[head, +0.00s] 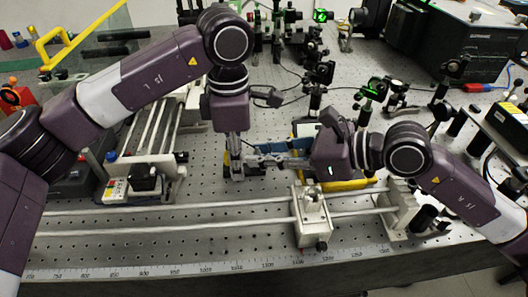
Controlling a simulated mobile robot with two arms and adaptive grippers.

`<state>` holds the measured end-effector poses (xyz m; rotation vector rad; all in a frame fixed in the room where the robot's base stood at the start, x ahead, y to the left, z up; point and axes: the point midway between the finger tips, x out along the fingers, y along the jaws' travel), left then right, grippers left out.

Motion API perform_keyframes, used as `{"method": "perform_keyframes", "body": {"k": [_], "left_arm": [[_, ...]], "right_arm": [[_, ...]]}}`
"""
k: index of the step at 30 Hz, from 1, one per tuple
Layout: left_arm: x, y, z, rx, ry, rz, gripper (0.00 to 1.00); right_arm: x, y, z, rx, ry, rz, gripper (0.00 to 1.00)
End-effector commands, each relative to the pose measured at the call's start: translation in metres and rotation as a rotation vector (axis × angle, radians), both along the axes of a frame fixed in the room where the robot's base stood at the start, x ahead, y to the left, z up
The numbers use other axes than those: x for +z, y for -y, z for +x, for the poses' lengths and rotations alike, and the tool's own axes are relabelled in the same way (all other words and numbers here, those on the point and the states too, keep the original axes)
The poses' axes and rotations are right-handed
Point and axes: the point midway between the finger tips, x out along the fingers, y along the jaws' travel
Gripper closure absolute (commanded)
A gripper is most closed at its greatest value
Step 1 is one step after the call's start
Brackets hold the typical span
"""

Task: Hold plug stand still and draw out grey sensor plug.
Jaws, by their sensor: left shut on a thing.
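My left gripper (236,157) points straight down and is shut on the small plug stand (237,174), which shows only in part below its fingers, on the perforated bench top. My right gripper (256,161) comes in level from the right. Its fingertips are close beside the stand and the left gripper's fingers. The grey sensor plug cannot be made out apart from the grey fingers at this size. Whether the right fingers are closed on it does not show.
A white carriage (312,218) sits on long rails (200,229) in front of the grippers. Optics mounts (318,90) stand behind.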

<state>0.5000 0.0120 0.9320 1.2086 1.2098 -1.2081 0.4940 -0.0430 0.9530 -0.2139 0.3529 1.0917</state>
Motion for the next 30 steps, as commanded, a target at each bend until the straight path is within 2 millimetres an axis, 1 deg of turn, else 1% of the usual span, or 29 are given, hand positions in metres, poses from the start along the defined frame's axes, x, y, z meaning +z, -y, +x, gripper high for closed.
{"method": "perform_keyframes", "body": {"k": [2,7,17,30], "left_arm": [[-0.001,-0.001,0.000,0.001,-0.002,0.003,1.00],[-0.001,-0.001,0.000,0.001,-0.002,0.003,1.00],[-0.001,-0.001,0.000,0.001,-0.002,0.003,1.00],[-0.001,-0.001,0.000,0.001,-0.002,0.002,1.00]], "right_arm": [[0.000,0.000,0.000,0.000,0.000,0.000,0.81],[0.000,0.000,0.000,0.000,0.000,0.000,0.99],[0.003,0.000,0.000,0.000,0.001,0.000,1.00],[0.020,0.000,0.000,0.001,0.002,0.000,1.00]]}}
